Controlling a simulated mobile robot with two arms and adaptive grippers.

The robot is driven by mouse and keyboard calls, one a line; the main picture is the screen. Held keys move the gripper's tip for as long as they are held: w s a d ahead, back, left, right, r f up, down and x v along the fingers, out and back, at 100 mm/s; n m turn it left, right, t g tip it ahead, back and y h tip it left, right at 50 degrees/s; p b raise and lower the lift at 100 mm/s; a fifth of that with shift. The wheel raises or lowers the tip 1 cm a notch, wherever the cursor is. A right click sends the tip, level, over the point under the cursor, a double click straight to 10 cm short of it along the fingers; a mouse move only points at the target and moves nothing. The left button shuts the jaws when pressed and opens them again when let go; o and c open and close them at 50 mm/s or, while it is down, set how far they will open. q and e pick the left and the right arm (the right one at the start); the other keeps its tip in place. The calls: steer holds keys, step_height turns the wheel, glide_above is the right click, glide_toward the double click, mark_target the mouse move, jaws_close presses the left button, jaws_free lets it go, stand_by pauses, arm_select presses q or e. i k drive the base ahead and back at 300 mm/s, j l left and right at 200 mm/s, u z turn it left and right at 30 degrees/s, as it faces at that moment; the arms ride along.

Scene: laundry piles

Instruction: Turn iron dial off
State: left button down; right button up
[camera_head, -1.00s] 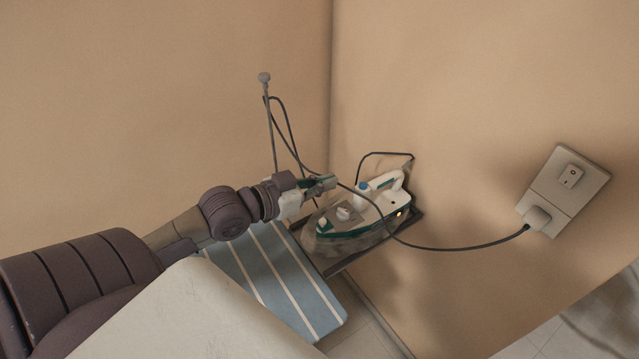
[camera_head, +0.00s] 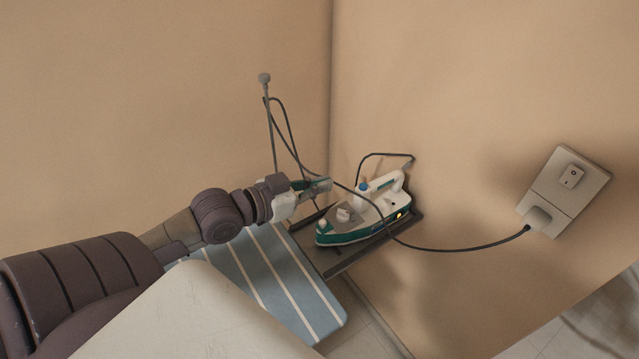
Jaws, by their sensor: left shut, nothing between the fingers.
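The iron (camera_head: 385,212) is white and dark green, with a blue button near its handle and a small yellow light glowing at its rear. It rests on a dark stand (camera_head: 350,262) at the end of the ironing board, tip toward the left. A small pale dial (camera_head: 344,214) stands up on its grey top; its setting is too small to read. My left gripper (camera_head: 326,186) is shut and empty, above and left of the dial and apart from it in the picture. My right gripper is out of view.
A blue striped ironing board (camera_head: 285,280) lies under my left arm. The iron's dark cord (camera_head: 450,249) runs to a plug at the wall socket (camera_head: 565,190) on the right. A thin upright rod (camera_head: 271,130) carries cord near the gripper. Walls stand close behind.

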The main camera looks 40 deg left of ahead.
mark_target(342, 216)
steer(key=k+l, duration=1.25)
